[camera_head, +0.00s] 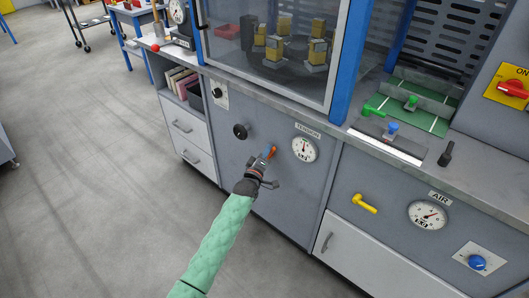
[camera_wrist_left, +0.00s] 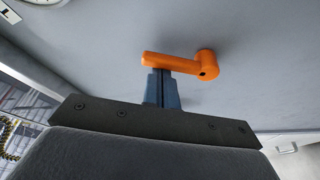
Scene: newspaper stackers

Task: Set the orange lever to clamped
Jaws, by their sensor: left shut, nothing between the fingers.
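The orange lever (camera_head: 272,152) is on the grey front panel of the machine, left of the dial marked TENSION (camera_head: 304,149). In the left wrist view the lever (camera_wrist_left: 180,64) has a round hub at the right and an arm reaching left, nearly level in that picture. My left gripper (camera_head: 265,162) is at the lever, and its fingers (camera_wrist_left: 161,80) show shut just at the lever arm, with nothing between them. I cannot tell whether the fingertips touch the lever. My right gripper is not in view.
A black knob (camera_head: 241,131) sits on the panel to the left. A yellow lever (camera_head: 365,203), the AIR gauge (camera_head: 428,215) and a blue knob (camera_head: 477,262) are on the panel to the right. The counter edge juts out above.

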